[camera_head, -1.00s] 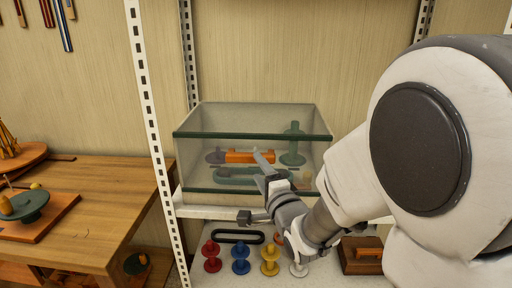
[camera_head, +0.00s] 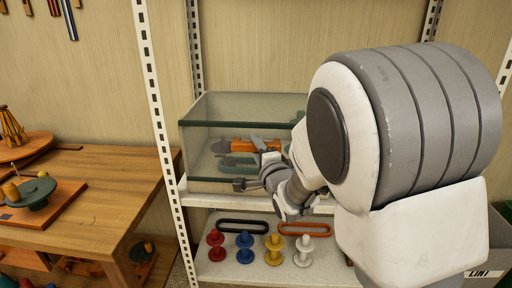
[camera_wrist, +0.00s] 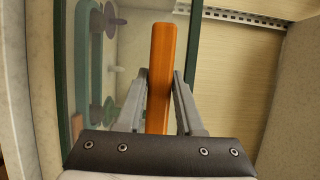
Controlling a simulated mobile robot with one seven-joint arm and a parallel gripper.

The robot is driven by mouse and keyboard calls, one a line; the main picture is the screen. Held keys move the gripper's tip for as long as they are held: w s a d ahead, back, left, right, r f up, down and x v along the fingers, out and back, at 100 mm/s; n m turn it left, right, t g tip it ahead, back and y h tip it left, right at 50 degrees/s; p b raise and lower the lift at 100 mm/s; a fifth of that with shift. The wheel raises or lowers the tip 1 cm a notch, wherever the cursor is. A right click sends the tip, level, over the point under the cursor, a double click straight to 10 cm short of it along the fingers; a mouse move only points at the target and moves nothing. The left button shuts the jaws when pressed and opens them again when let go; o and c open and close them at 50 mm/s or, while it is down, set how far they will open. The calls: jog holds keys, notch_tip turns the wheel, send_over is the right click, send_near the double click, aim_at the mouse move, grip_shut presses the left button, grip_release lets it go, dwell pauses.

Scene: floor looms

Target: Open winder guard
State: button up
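The winder guard (camera_head: 200,158) is a clear box with dark green edge bars on the upper shelf. It looks closed, with its right part hidden behind my arm in the head view. Its orange bar handle (camera_head: 240,145) runs across the front; it stands upright in the wrist view (camera_wrist: 160,60). My gripper (camera_wrist: 161,75) has one finger on each side of the handle near its middle, with both tips against it, and looks shut on it. Behind the clear panel are a green loop (camera_wrist: 84,50) and spools, partly hidden.
Below, the lower shelf holds red (camera_head: 216,246), blue (camera_head: 244,247), yellow (camera_head: 273,249) and white (camera_head: 304,251) spools, with a black loop (camera_head: 243,228) and an orange loop (camera_head: 305,229). A white shelf post (camera_head: 160,110) stands left of the guard. A wooden table (camera_head: 110,190) is at left.

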grip_shut()
dwell(1.1)
